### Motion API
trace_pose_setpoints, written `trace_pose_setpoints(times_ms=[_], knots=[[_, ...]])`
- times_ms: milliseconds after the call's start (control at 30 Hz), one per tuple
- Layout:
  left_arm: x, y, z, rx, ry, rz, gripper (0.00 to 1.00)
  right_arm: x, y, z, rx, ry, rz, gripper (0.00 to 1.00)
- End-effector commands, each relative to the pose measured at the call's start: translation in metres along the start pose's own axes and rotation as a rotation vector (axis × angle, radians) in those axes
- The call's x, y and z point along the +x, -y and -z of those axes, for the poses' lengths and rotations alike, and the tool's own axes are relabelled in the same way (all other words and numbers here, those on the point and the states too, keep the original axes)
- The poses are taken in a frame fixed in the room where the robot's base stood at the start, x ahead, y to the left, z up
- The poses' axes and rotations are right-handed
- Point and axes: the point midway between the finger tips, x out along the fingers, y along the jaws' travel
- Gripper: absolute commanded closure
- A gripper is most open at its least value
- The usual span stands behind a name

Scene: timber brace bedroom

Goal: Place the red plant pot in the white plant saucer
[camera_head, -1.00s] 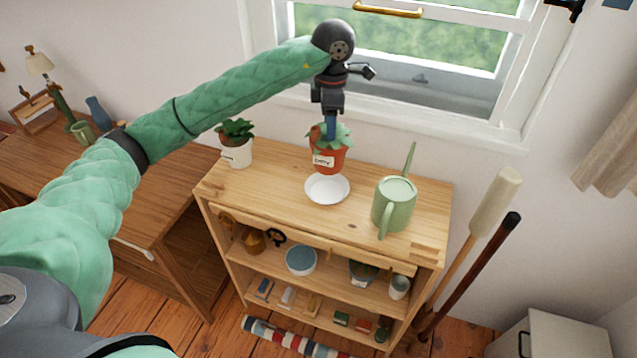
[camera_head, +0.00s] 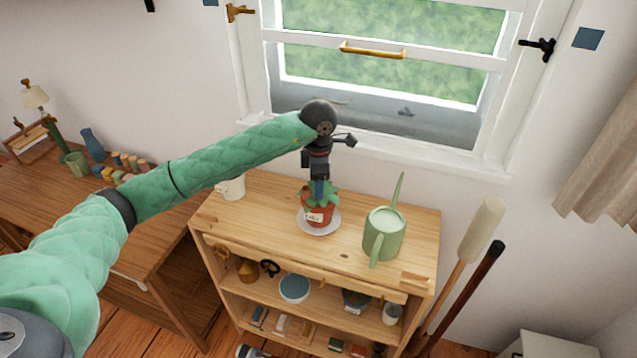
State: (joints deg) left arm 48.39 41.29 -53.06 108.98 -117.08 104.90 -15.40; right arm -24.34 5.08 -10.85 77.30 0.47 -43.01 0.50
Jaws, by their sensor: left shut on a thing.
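The red plant pot (camera_head: 317,212), with a pale label and green leaves, is upright over the white plant saucer (camera_head: 320,232) on the wooden shelf top. The pot appears to sit within the saucer's rim; whether it touches the bottom I cannot tell. My left gripper (camera_head: 318,190) points down from above and is shut on the pot's upper part, its tips partly hidden among the leaves. The saucer's back is hidden behind the pot. My right gripper is not in view.
A green watering can (camera_head: 384,235) stands right of the saucer. A white pot (camera_head: 232,188) at the back left is partly hidden by my left arm. The wooden shelf top (camera_head: 260,215) is bare left of the saucer. The window (camera_head: 390,100) is behind.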

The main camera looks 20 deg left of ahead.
Motion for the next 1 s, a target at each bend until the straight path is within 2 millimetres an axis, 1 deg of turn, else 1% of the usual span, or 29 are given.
trace_pose_setpoints(times_ms=[100,267,533,733,767,800,867,1000], knots=[[0.007,0.0,0.0,0.0,0.001,0.001,1.0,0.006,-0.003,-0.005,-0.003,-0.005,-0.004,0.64],[0.013,0.0,0.0,0.0,0.001,-0.001,1.0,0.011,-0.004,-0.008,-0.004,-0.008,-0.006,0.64],[0.014,0.0,0.0,0.0,0.001,-0.001,1.0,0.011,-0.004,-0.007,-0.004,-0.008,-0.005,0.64],[0.015,0.0,0.0,0.0,0.001,-0.001,1.0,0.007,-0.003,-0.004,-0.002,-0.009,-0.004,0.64],[0.016,0.0,0.0,0.0,0.0,0.0,0.49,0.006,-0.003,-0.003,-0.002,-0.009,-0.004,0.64],[0.016,0.0,0.0,0.0,0.0,0.0,0.41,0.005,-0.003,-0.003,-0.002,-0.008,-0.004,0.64],[0.016,0.0,0.0,0.0,0.0,0.0,0.29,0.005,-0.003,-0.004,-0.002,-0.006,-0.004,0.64],[0.016,0.0,0.0,0.0,0.0,0.0,0.29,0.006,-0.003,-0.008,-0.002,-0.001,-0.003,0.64]])
